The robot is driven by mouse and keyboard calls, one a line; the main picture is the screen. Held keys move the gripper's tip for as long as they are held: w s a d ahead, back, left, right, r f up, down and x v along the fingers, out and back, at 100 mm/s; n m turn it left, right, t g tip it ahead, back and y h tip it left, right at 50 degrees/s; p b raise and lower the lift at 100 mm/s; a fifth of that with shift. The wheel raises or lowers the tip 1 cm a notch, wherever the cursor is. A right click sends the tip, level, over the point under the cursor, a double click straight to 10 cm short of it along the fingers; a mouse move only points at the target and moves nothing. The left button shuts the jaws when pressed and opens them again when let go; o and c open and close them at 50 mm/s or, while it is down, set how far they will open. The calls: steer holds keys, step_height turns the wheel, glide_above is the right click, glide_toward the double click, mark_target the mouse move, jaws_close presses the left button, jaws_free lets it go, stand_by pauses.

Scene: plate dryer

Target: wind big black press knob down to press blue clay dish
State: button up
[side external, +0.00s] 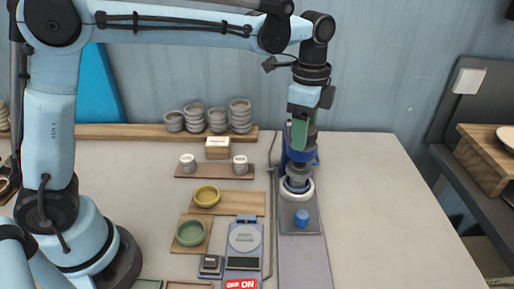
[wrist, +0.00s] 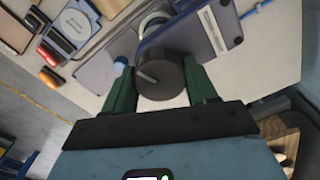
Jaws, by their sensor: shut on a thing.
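The big black press knob (wrist: 163,76) is between the two green fingers of my gripper (wrist: 160,82) in the wrist view, and my gripper is shut on it. In the side external view my gripper (side external: 299,134) points down at the top of the blue press (side external: 313,158), and its fingers hide the knob. Below, the grey press head sits low over a white ring (side external: 309,188) on the grey base. A little blue shows inside the ring; I cannot tell whether it is the clay dish, as the press head hides most of it.
A small blue knob (side external: 301,218) stands on the base front. To the left are a scale (side external: 244,238), a green bowl (side external: 190,233), a yellow bowl (side external: 206,196) and two small jars on a board. Stacked grey bowls (side external: 240,115) stand behind. The table right of the press is clear.

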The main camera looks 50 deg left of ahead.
steer(key=m, duration=0.6)
stand_by(0.5)
steer(key=o, duration=1)
steer(key=shift+o, duration=0.2)
step_height(320, 180, up, 12)
stand_by(0.4)
